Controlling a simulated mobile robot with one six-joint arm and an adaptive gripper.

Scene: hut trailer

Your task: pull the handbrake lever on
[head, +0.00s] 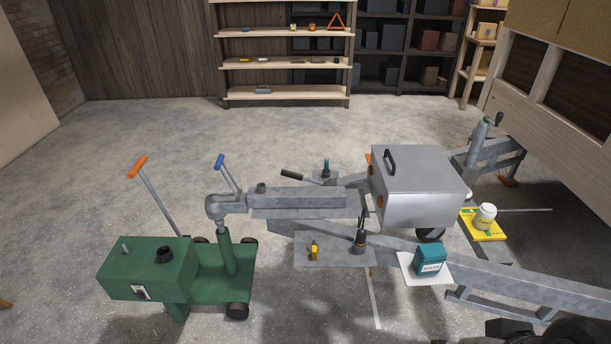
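A lever with a black grip (292,175), which looks like the handbrake lever, sits above the grey trailer drawbar (300,200). It lies low, close to level, with its grip pointing left toward the coupling head (222,204). Its foot meets a small plate behind the drawbar. A separate blue-ended handle (221,161) rises from the coupling head, and an orange-ended handle (138,167) rises from the green mover. My gripper's fingers are not in view. A dark part at the bottom right corner may be my arm.
A grey metal box (420,185) stands on the drawbar right of the lever. A plate (335,248) in front carries a yellow item and a dark tool. A teal container (430,261) and white jar (485,217) stand further right. The green mover (150,270) is at left. Floor behind is clear.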

